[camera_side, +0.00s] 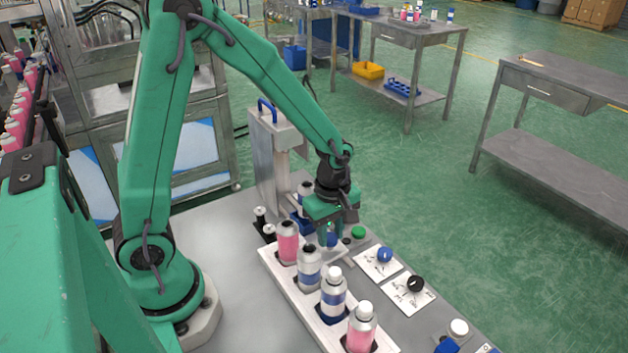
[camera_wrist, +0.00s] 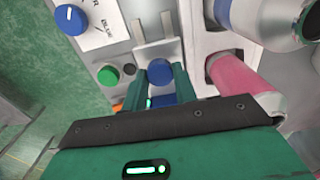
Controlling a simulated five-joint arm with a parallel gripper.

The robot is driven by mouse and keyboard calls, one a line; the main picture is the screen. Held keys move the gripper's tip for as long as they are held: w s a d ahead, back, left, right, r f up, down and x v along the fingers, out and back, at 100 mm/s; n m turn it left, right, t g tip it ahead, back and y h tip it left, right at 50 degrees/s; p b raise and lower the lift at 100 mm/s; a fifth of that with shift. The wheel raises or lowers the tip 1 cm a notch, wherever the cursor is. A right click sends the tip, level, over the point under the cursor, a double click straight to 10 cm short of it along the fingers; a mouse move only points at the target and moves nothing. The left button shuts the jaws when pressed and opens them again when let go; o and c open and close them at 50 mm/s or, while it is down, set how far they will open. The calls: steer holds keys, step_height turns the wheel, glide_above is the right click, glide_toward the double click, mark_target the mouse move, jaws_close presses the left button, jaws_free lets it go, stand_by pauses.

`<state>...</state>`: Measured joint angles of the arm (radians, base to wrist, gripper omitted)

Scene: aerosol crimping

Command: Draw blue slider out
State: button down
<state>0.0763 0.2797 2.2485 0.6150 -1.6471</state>
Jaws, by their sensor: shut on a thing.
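The blue slider shows in the wrist view as a round blue knob (camera_wrist: 159,72) at the end of a pale metal guide. My gripper (camera_wrist: 160,82) is shut on this knob, with one green finger on each side of it. In the side view my gripper (camera_side: 331,235) points down beside the crimping machine (camera_side: 272,160), and a bit of the slider's blue (camera_side: 332,236) shows between the fingers. The rest of the slider is hidden by the gripper, so I cannot tell how far out it stands.
A white rack (camera_side: 318,318) with pink and blue-banded bottles stands close beside my gripper. A green button (camera_side: 358,232), a blue dial (camera_side: 384,255) and a black dial (camera_side: 415,283) sit to the right. A pink bottle (camera_wrist: 245,80) is near the right finger.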

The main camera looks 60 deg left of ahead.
steer(key=shift+d, duration=1.6)
steer(key=c, duration=1.1)
jaws_free()
steer(key=shift+a+r, duration=0.1)
steer(key=shift+r, duration=0.05)
step_height(320, 180, up, 8)
steer(key=shift+f, duration=0.2)
